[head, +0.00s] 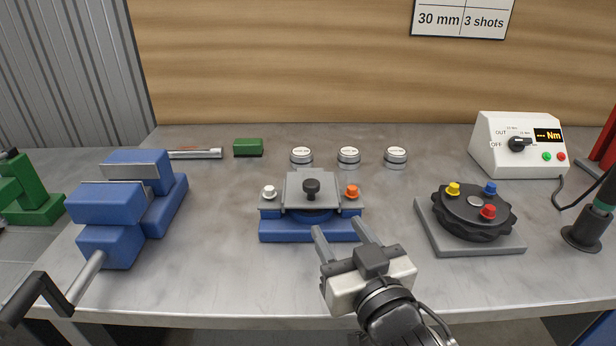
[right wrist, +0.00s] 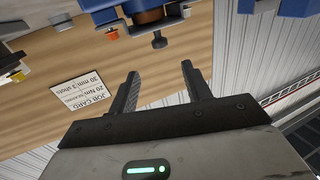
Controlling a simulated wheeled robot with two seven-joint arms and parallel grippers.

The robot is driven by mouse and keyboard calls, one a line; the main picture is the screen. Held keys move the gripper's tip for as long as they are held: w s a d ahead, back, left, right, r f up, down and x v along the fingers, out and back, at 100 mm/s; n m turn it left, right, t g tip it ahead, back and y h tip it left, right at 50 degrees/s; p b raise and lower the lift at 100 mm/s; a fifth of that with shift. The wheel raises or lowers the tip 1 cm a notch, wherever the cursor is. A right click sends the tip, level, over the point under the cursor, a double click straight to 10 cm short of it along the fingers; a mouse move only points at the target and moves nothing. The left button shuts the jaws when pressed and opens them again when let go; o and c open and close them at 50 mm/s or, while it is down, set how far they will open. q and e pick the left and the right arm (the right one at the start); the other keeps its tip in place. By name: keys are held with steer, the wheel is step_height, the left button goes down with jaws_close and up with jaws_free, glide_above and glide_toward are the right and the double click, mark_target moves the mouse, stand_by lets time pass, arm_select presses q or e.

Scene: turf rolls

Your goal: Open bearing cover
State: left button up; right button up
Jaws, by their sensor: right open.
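The bearing cover (head: 311,200) is a grey plate with a black knob (head: 311,186) on top. It lies over a blue base (head: 300,231) in the middle of the bench, with a white-topped bolt (head: 269,191) on its left and an orange-topped one (head: 352,190) on its right. My right gripper (head: 339,227) is open and empty, with its fingers pointing at the front right of the base, apart from the knob. In the right wrist view the knob (right wrist: 159,40) hangs upside down beyond the open fingers (right wrist: 160,72). My left gripper is not in view.
A blue vise (head: 130,200) stands at the left. A black dial with coloured knobs (head: 474,210) and a white torque box (head: 518,145) stand at the right. Several round silver pieces (head: 349,156) and a green block (head: 248,147) lie behind the cover. The bench front is clear.

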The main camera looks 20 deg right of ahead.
mark_target(314, 190)
steer(key=w, duration=0.4)
steer(key=w+p, duration=0.1)
steer(key=w, duration=0.4)
steer(key=w+p, duration=0.1)
steer(key=w, duration=0.3)
steer(key=shift+w+a, duration=0.25)
steer(key=shift+w, duration=0.05)
jaws_close()
